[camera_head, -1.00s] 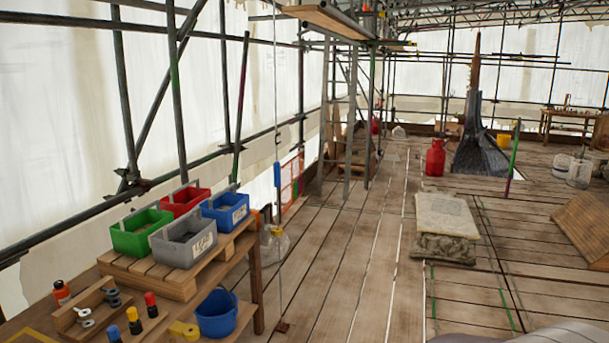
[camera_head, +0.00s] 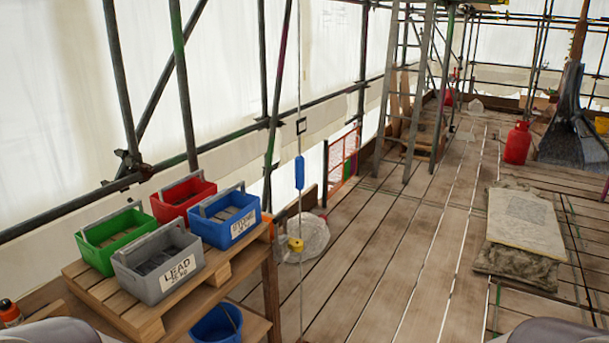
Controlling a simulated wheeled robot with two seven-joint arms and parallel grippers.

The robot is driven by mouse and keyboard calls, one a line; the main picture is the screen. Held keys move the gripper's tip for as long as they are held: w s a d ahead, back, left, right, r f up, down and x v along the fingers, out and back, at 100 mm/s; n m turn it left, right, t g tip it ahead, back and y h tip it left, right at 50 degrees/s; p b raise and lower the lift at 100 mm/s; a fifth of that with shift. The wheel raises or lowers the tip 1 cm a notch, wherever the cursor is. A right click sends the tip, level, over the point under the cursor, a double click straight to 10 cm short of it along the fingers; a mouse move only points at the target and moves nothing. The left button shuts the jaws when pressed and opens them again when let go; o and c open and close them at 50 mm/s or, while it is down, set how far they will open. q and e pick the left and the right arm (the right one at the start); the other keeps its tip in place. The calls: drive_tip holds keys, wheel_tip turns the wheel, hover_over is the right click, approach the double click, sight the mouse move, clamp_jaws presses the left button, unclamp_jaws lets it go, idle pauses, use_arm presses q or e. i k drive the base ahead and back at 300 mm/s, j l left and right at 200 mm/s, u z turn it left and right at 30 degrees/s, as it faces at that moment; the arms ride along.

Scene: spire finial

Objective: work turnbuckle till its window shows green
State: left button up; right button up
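A thin cable hangs vertically near the middle. A blue elongated body (camera_head: 299,172) on it may be the turnbuckle; it is too small for me to make out a window or any green on it. A small dark square frame (camera_head: 301,126) sits on the line above it. A yellow fitting (camera_head: 296,245) shows lower down by the cable. Neither gripper is in view. Grey rounded parts, likely my own arms, show at the bottom left and bottom right edges.
A wooden pallet (camera_head: 145,321) holds green (camera_head: 101,257), red (camera_head: 178,211), blue (camera_head: 243,229) and grey "LEAD" (camera_head: 158,290) bins left of the cable. A blue bucket (camera_head: 216,326) is below. A stone slab (camera_head: 524,222) lies right. Plank floor between is clear.

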sight(299, 161)
drive_tip(key=i+l+u, duration=0.15)
drive_tip(key=u, duration=0.3)
drive_tip(key=i+l+u, duration=0.2)
drive_tip(key=u, duration=0.25)
drive_tip(key=i+l+u, duration=0.1)
drive_tip(key=l, duration=0.3)
drive_tip(key=i+l, duration=0.25)
drive_tip(key=l, duration=0.15)
drive_tip(key=i+l+u, duration=0.15)
drive_tip(key=l, duration=0.25)
drive_tip(key=i+l, duration=0.15)
drive_tip(key=l, duration=0.25)
drive_tip(key=i+l+u, duration=0.15)
drive_tip(key=l, duration=0.3)
drive_tip(key=i+l+u, duration=0.1)
drive_tip(key=l, duration=0.35)
drive_tip(key=i+l, duration=0.15)
drive_tip(key=l, duration=0.3)
drive_tip(key=i+l, duration=0.1)
drive_tip(key=l, duration=0.25)
drive_tip(key=i+l, duration=0.1)
drive_tip(key=l, duration=0.25)
drive_tip(key=i+l, duration=0.1)
drive_tip(key=l, duration=0.3)
drive_tip(key=i+l, duration=0.1)
drive_tip(key=l, duration=0.25)
drive_tip(key=u, duration=0.05)
